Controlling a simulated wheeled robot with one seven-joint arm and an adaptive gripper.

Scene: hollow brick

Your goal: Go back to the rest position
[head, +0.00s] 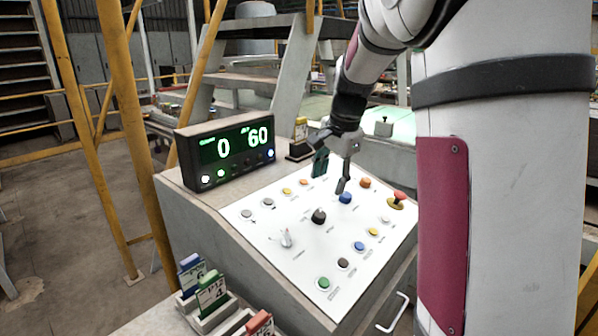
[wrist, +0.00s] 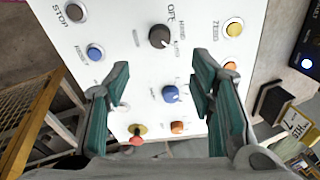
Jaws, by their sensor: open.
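My gripper (head: 331,170) is open and empty above the far part of a white control panel (head: 262,230). In the wrist view my gripper (wrist: 155,112) has its two green-padded fingers spread wide, with a blue knob (wrist: 171,94) on the panel showing between them. The blue knob also shows in the head view (head: 345,198), just beside the right finger. Whether the finger touches it is hard to tell. A black selector knob (head: 319,216) is nearer the panel's middle. It also shows in the wrist view (wrist: 159,36).
A display box (head: 228,150) reading 0 and 60 stands at the panel's back left. A red mushroom button (head: 399,197) is at the right edge. Labelled tags (head: 211,293) stand in a rack at the front left. Yellow posts (head: 122,130) rise at left.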

